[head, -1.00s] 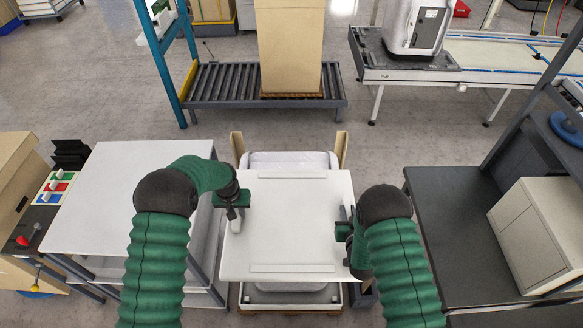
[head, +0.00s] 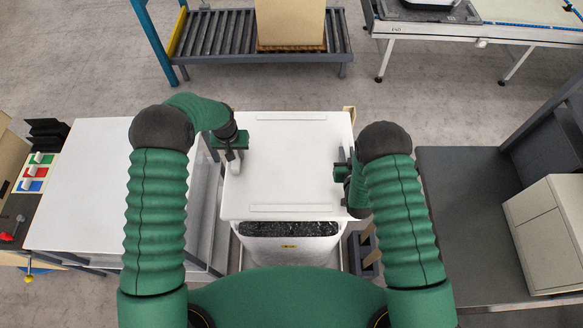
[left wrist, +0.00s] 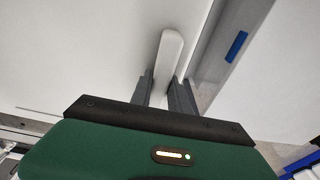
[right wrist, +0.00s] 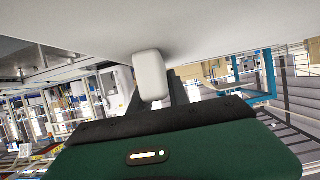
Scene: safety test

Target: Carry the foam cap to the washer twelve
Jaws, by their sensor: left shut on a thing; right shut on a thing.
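The foam cap (head: 288,165) is a flat white slab with a raised strip along its far and near edges. My left gripper (head: 234,162) is shut on a white grip tab (left wrist: 171,52) at its left side. My right gripper (head: 343,168) is shut on a similar tab (right wrist: 150,75) at its right side.
A white table (head: 95,185) stands close on the left, with a control panel (head: 38,170) beyond it. A dark bench (head: 475,220) with a beige cabinet (head: 550,230) stands on the right. A roller conveyor (head: 220,40) bearing a tall box (head: 290,25) is ahead, with open floor before it.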

